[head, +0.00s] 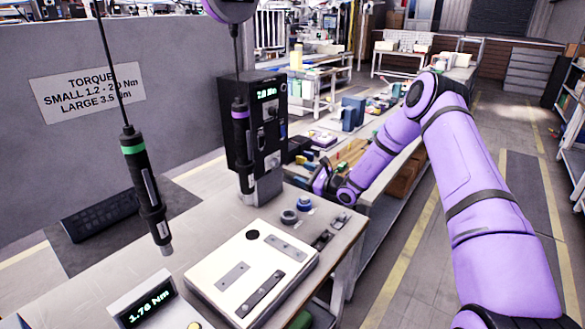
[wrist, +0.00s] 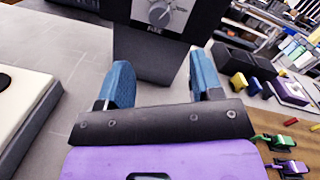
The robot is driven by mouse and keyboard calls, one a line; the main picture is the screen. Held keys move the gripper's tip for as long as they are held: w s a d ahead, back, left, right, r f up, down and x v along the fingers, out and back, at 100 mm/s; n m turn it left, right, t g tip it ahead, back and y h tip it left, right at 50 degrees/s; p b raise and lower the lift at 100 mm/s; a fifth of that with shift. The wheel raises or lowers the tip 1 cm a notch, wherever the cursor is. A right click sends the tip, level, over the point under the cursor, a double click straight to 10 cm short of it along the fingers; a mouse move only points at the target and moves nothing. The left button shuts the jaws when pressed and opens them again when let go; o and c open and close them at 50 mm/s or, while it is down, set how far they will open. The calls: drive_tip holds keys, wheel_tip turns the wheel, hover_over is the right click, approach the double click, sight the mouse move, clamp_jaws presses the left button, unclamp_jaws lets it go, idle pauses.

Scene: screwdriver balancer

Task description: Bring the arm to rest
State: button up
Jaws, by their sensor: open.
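My purple arm reaches in from the right of the head view, bends at a high elbow and comes down to the bench beside the black tester. My gripper (wrist: 162,76) is open, with its two blue fingers apart and nothing visible between them. In the wrist view the fingers face the lower part of the black tester (wrist: 168,45); I cannot tell whether they touch it. In the head view the gripper (head: 318,182) is small, just right of the tester (head: 268,130). A green-banded screwdriver (head: 143,185) and a purple-banded one (head: 240,150) hang from cables.
A white fixture plate (head: 225,262) and a display box (head: 145,303) reading 1.76 Nm lie on the near bench. Small round parts (head: 290,216) sit near the tester. Coloured pieces (wrist: 240,80) crowd the bench right of my gripper. The aisle floor (head: 475,175) is clear.

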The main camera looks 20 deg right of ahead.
drive_tip(key=s+a+r+n+g+y, duration=0.1)
drive_tip(key=s+a+r+n+g, duration=0.25)
drive_tip(key=r, duration=0.35)
drive_tip(key=s+a+r+n+g+y, duration=0.25)
drive_tip(key=s+a+r+n, duration=0.2)
drive_tip(key=r, duration=0.35)
drive_tip(key=s+a+r+n+g+h, duration=0.35)
drive_tip(key=s+r+n+g, duration=0.3)
drive_tip(key=s+r, duration=0.55)
drive_tip(key=s+d+r+n+t+h, duration=0.1)
drive_tip(key=s+d+r+n+h, duration=0.1)
drive_tip(key=s, duration=0.9)
drive_tip(key=s+d+r+n+t+h, duration=0.1)
drive_tip(key=s+d+h, duration=0.4)
drive_tip(key=s, duration=0.6)
drive_tip(key=s+d+r+n+t+h, duration=0.1)
drive_tip(key=s+d+r+n+h, duration=0.2)
drive_tip(key=s, duration=0.9)
drive_tip(key=shift+d+r+n+t+h, duration=0.4)
drive_tip(key=shift+d+n+h, duration=0.25)
drive_tip(key=shift+n+h, duration=0.35)
drive_tip(key=shift+c, duration=0.4)
